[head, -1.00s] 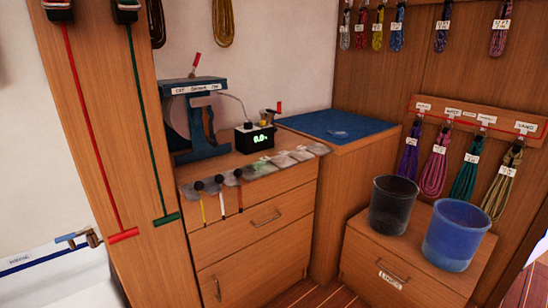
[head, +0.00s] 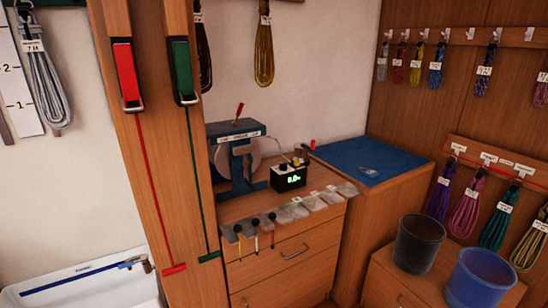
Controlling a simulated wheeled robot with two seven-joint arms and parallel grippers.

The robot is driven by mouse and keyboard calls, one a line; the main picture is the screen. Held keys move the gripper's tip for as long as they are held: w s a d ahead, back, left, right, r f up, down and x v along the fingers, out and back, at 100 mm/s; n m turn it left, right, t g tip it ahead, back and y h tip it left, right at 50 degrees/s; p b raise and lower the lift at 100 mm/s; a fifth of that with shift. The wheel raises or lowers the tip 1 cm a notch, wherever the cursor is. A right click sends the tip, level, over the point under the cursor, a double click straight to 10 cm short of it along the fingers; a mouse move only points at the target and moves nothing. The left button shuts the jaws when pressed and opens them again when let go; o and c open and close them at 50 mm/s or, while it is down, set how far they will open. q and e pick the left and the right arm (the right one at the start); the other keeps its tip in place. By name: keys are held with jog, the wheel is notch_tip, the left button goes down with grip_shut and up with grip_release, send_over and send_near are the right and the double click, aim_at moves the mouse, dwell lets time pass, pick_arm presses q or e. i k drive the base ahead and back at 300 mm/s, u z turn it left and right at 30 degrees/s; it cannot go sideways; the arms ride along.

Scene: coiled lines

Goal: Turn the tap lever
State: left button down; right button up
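The tap (head: 147,266) is a small brass fitting at the right end of the white sink (head: 60,290), at the lower left of the head view. Its lever looks like a short pale blue-grey bar (head: 131,262) pointing left from the brass body. It is small and its exact angle is hard to tell. A wooden post stands just right of the tap. Neither of my grippers shows in the head view.
The wooden post (head: 150,150) carries red and green lines. Right of it are a drawer cabinet (head: 290,262) with a blue machine (head: 236,160) and a small display box (head: 289,177). A black bucket (head: 417,245) and a blue bucket (head: 480,282) stand at right.

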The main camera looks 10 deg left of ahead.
aim_at(144, 259)
jog(key=u, duration=0.05)
jog(key=k, duration=0.5)
jog(key=u, duration=0.8)
jog(key=i, duration=0.45)
jog(key=u, duration=0.4)
